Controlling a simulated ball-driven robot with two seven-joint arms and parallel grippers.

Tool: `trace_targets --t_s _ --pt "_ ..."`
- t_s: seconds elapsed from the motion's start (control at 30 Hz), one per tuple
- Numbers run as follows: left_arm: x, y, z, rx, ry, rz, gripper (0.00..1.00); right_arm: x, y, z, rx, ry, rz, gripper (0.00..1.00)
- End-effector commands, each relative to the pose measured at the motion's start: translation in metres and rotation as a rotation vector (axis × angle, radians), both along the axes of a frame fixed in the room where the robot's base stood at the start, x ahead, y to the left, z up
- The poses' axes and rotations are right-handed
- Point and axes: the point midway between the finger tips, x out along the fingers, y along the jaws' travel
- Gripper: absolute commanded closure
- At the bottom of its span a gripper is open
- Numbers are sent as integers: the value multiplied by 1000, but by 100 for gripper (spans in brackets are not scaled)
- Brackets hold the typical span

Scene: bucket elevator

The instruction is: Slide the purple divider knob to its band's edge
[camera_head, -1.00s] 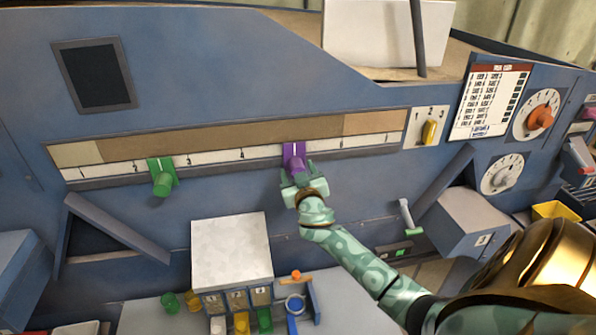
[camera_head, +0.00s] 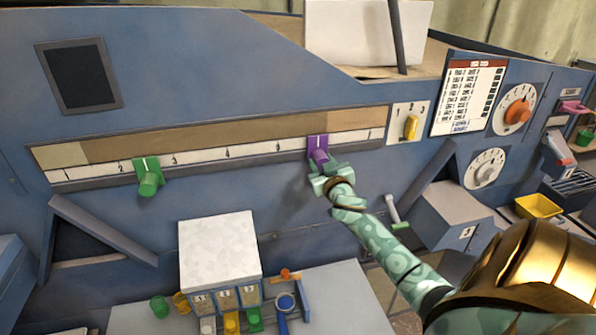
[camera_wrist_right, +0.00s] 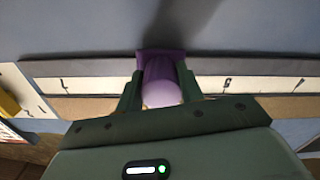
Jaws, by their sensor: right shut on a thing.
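The purple divider knob (camera_head: 318,152) sits on the long slot rail of the blue panel, right of the middle, with its plate against the white numbered scale (camera_head: 205,157). A tan band strip (camera_head: 200,140) runs above the scale, with a change of shade close to the purple knob. My right gripper (camera_head: 326,172) is shut on the knob. In the right wrist view, its two dark fingers (camera_wrist_right: 160,88) stand either side of the purple knob (camera_wrist_right: 160,76). My left gripper is not in view.
A green knob (camera_head: 148,178) sits on the same rail further left. The rail between the knobs is clear. A yellow switch (camera_head: 411,127) is on a plate just past the rail's right end. An orange dial (camera_head: 518,110) lies further right.

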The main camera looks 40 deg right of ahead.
Motion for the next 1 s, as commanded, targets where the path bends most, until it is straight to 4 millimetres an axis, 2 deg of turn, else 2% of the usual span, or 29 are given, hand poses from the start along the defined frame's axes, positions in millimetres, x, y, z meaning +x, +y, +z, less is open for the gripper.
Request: trace_targets --t_s 0.03,0.17,0.5,0.53,0.6,0.87,1.0 --pt "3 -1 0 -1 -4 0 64 -6 -10 -2 1 4 -4 100" --pt "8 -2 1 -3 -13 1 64 -14 -24 -1 1 2 -3 100" --pt "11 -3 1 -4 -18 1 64 -15 -27 0 0 0 -2 100" --pt "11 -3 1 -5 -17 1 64 -15 -27 0 0 0 -2 57" --pt "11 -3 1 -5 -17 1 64 -15 -26 0 0 0 -2 41" --pt "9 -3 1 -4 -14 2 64 -15 -26 0 1 -1 -1 41" --pt "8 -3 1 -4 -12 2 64 -24 -21 -1 1 0 -1 41"
